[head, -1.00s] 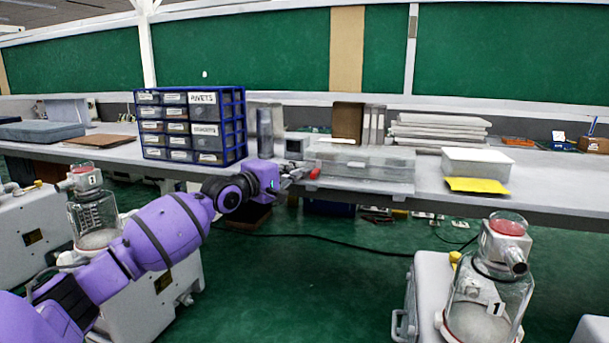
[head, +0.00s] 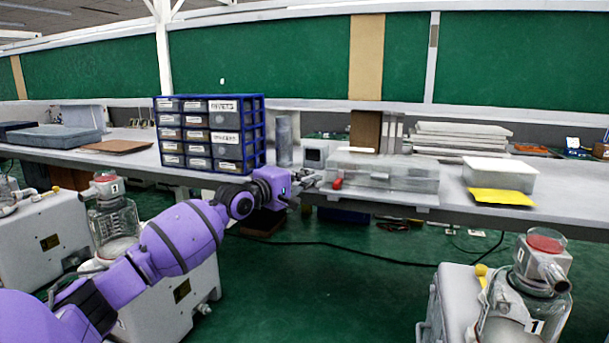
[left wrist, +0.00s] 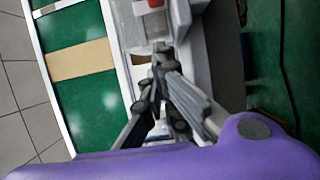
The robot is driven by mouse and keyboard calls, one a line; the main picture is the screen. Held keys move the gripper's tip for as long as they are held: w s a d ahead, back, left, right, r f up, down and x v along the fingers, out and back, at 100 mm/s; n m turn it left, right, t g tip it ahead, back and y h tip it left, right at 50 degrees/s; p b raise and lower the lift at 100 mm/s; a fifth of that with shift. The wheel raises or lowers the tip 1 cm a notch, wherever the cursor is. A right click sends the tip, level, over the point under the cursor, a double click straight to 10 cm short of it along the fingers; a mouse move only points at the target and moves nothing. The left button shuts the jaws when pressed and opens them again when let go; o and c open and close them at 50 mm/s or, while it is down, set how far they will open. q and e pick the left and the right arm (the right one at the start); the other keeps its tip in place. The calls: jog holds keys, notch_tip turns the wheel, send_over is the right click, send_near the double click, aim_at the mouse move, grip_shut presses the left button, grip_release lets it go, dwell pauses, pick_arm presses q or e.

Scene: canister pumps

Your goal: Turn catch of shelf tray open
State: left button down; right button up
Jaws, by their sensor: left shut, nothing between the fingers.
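The shelf tray (head: 395,174) is a clear, flat box on the grey bench, right of the drawer cabinet. A small red catch (head: 337,183) sits at its front left corner. A red piece, seemingly the same catch (left wrist: 155,3), shows at the top edge of the left wrist view. My left gripper (head: 314,181) is just left of the catch, near the bench's front edge. In the left wrist view its fingers (left wrist: 162,48) are together and empty, a little short of the red piece; contact is not visible. My right gripper is out of view.
A white-lidded box (head: 499,172) and yellow sheet (head: 502,197) lie to the right. Canister pumps (head: 115,215) stand on the floor.

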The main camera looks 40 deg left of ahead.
aim_at(338, 183)
pick_arm(q)
jog(key=shift+s+n+y, duration=0.5)
jog(key=shift+s+y, duration=0.3)
jog(key=shift+s, duration=4.5)
jog(key=w+d+p, duration=0.1)
jog(key=w+d, duration=0.2)
jog(key=w, duration=0.8)
jog(key=shift+d, duration=0.2)
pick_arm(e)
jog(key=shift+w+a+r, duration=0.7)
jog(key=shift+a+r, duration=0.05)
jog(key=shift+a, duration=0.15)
pick_arm(q)
jog(key=shift+f, duration=0.1)
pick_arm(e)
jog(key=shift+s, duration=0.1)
